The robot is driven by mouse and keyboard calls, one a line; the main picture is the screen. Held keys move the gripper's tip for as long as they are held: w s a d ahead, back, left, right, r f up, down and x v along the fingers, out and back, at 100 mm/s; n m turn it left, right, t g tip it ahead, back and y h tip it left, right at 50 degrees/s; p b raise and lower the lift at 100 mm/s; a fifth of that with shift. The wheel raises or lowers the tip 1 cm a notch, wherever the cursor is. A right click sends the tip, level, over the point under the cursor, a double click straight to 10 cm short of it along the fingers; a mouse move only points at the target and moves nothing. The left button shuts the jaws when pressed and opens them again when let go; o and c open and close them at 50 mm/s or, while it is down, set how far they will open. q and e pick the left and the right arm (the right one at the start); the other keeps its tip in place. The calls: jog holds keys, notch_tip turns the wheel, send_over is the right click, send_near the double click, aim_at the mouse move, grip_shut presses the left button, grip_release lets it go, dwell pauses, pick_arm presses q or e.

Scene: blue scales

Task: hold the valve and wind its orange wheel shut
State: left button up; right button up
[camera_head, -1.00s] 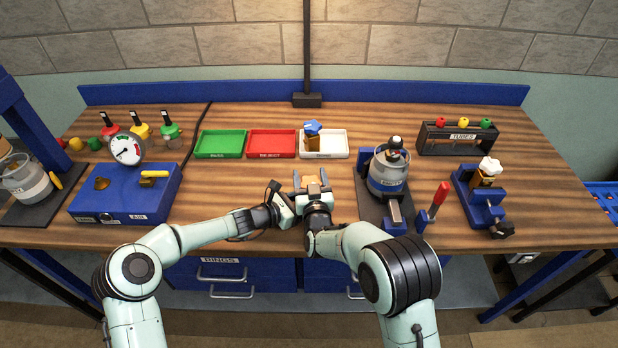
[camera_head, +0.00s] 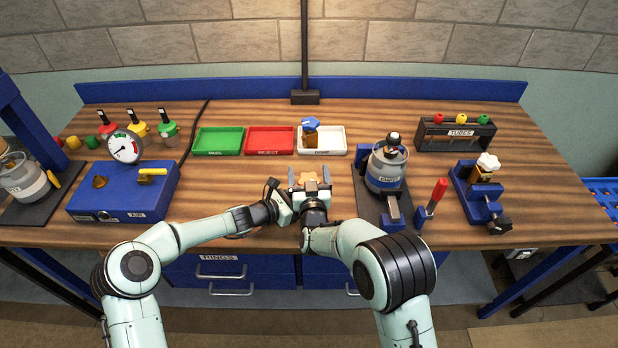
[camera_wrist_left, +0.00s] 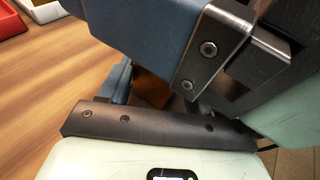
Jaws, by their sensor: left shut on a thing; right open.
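The valve's orange wheel (camera_head: 308,178) shows in the head view above the front middle of the bench, in front of the white tray. My right gripper (camera_head: 309,183) is open, with one finger on each side of the wheel; I cannot tell whether they touch it. My left gripper (camera_head: 287,203) comes in from the left and is shut on the valve. The valve's body is mostly hidden behind the grippers in the head view. In the left wrist view a small brown part of the valve (camera_wrist_left: 151,90) shows between blue-grey gripper parts.
Green (camera_head: 218,141), red (camera_head: 270,140) and white (camera_head: 335,141) trays stand behind; the white one holds a blue-topped valve (camera_head: 310,130). A grey canister (camera_head: 386,166) stands at right, a blue vise (camera_head: 482,200) farther right. A blue gauge box (camera_head: 125,195) stands at left.

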aim_at(316, 176)
jog(key=s+d, duration=0.1)
jog(key=s, duration=1.1)
jog(key=w+d+r+m+g+h, duration=0.1)
jog(key=w+d+r+m+h, duration=0.1)
jog(key=w+d+m, duration=0.3)
jog(key=w+a+g+y, duration=0.1)
jog(key=w, duration=0.1)
jog(key=w+a+n+g+y, duration=0.1)
jog(key=w+g, duration=0.1)
jog(key=w+a+r+n+g, duration=0.1)
jog(key=w+a, duration=0.1)
jog(key=shift+w+g+y, duration=0.15)
jog(key=shift+g+y, duration=0.15)
jog(key=shift+y, duration=0.1)
jog(key=a+r+n+g, duration=0.1)
jog(key=g, duration=0.1)
jog(key=a+r+n+g, duration=0.1)
jog(key=r+g, duration=0.1)
jog(key=shift+s+r, duration=0.2)
jog(key=s+r+n+g+h, duration=0.1)
jog(key=s+r+g+h, duration=0.1)
jog(key=s+r+g, duration=0.3)
jog(key=shift+t, duration=0.6)
jog(key=x, duration=1)
jog(key=shift+s+d+f, duration=0.1)
jog(key=shift+d+f, duration=0.15)
jog(key=shift+d, duration=0.05)
